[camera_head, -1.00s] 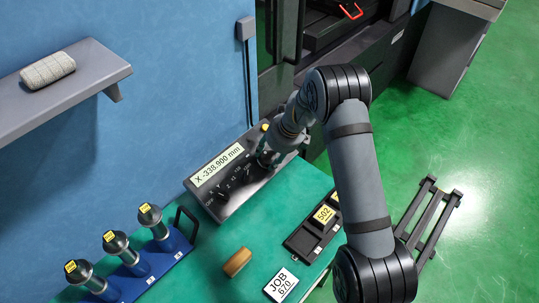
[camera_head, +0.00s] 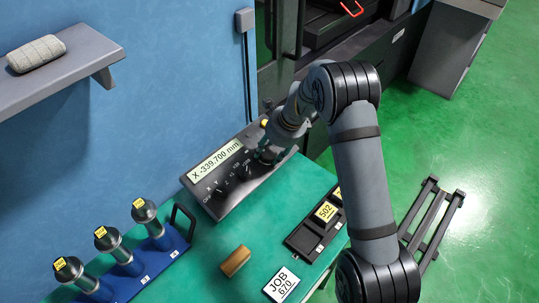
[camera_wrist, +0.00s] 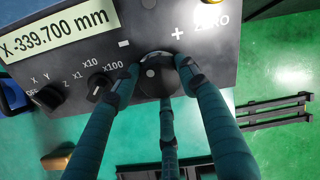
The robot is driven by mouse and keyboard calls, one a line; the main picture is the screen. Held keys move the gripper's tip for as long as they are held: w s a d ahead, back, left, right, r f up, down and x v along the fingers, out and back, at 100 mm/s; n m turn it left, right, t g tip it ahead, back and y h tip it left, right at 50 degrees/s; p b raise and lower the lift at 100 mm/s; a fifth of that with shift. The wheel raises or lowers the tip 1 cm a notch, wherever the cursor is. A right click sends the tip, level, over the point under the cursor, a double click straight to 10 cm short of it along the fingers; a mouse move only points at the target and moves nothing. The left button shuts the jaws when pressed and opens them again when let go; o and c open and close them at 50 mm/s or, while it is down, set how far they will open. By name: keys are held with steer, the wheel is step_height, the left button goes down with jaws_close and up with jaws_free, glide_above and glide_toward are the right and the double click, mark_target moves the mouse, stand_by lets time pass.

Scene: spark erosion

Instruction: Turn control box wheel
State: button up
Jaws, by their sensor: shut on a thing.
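The control box (camera_head: 228,200) is a dark grey box on the green table, its display reading X -339.700 mm. In the wrist view its panel (camera_wrist: 190,28) carries an axis knob (camera_wrist: 48,97), a multiplier knob (camera_wrist: 100,86) and a round dark wheel (camera_wrist: 157,73) between minus and plus marks. My gripper (camera_wrist: 158,72) is shut on the wheel, with teal fingers on both sides and one below. In the head view my gripper (camera_head: 268,155) is at the box's right part and hides most of the wheel.
A blue rack (camera_head: 168,262) with several labelled metal holders stands at the left. A wooden block (camera_head: 235,261), a JOB 670 card (camera_head: 281,284) and a black tray (camera_head: 303,241) lie on the table (camera_head: 205,262). A grey shelf (camera_head: 75,65) juts from the wall.

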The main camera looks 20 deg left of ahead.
steer(key=n+b, duration=0.3)
steer(key=n, duration=0.1)
steer(key=shift+a+f+n, duration=0.1)
steer(key=shift+f+n, duration=0.05)
steer(key=shift+n, duration=0.25)
steer(key=n+b, duration=0.3)
steer(key=shift+n, duration=0.3)
steer(key=n+b, duration=0.2)
steer(key=n, duration=0.1)
steer(key=shift+n, duration=0.3)
steer(key=shift+s+n+b, duration=0.1)
steer(key=shift+n+b, duration=1.05)
steer(key=shift+n, duration=0.75)
steer(key=o, duration=1.2)
steer(key=shift+r, duration=0.25)
steer(key=v, duration=1.1)
steer(key=shift+d+r, duration=0.3)
steer(key=shift+r, duration=0.05)
